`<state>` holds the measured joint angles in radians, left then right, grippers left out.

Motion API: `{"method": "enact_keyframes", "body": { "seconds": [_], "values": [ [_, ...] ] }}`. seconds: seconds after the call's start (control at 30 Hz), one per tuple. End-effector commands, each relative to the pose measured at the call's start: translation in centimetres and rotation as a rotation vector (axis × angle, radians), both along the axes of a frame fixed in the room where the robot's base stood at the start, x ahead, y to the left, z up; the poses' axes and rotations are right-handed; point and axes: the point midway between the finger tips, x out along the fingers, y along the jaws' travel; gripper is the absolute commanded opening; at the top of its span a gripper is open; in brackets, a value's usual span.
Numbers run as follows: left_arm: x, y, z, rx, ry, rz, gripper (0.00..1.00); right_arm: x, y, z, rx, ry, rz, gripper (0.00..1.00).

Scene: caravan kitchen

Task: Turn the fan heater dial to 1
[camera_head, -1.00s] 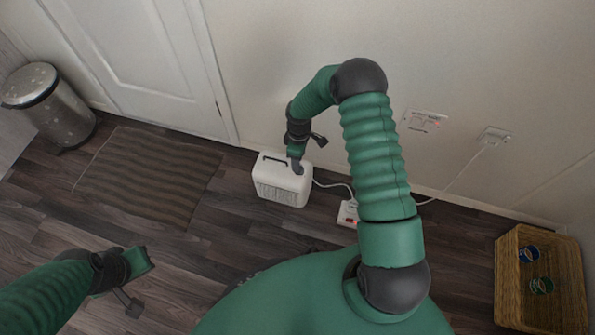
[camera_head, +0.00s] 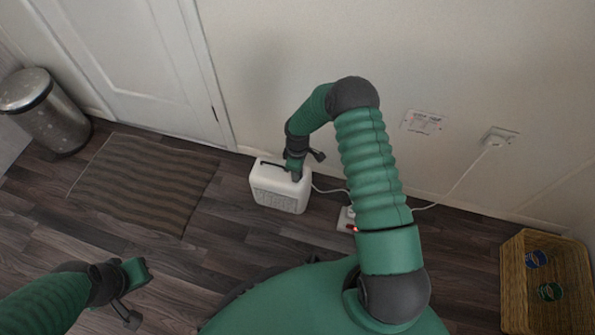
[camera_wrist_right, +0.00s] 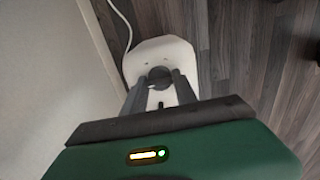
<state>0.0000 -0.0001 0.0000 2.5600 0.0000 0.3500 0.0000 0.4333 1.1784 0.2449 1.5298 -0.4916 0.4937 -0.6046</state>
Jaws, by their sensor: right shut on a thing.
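The white fan heater (camera_head: 279,191) stands on the floor by the wall, with a grille on its front and a dark handle slot on top. It also shows in the right wrist view (camera_wrist_right: 181,54). My right gripper (camera_head: 296,176) reaches down to the right end of the heater's top. In the right wrist view its two fingers (camera_wrist_right: 160,82) are shut on the round dark dial (camera_wrist_right: 159,73). The dial's marks are too small to read. My left gripper (camera_head: 139,284) is held over the floor at lower left, away from the heater; its fingertips are not clear.
A white cable runs from the heater to a socket block (camera_head: 346,222) with a red light, then to a wall socket (camera_head: 499,136). A striped mat (camera_head: 140,184), a metal bin (camera_head: 46,113) and a wicker basket (camera_head: 514,285) stand clear of the heater.

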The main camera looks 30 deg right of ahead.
Motion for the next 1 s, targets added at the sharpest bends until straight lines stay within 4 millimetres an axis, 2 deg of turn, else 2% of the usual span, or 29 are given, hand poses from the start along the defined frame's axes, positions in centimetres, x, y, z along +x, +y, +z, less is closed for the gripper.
{"method": "enact_keyframes", "body": {
  "seconds": [0.47, 0.67, 1.0],
  "values": [
    [0.0, 0.0, 0.7, 0.000, 0.000, 0.000, 0.00, 0.0, -0.1, 0.2, -0.002, -0.001, -0.056, 0.00],
    [0.0, 0.0, 2.0, 0.000, 0.000, 0.000, 0.00, 0.0, -0.1, 0.3, -0.002, 0.000, -0.175, 0.00],
    [0.0, 0.0, 4.3, 0.000, 0.000, 0.000, 0.00, 0.0, -0.1, 0.3, -0.003, -0.001, -0.485, 0.00]
  ]
}}
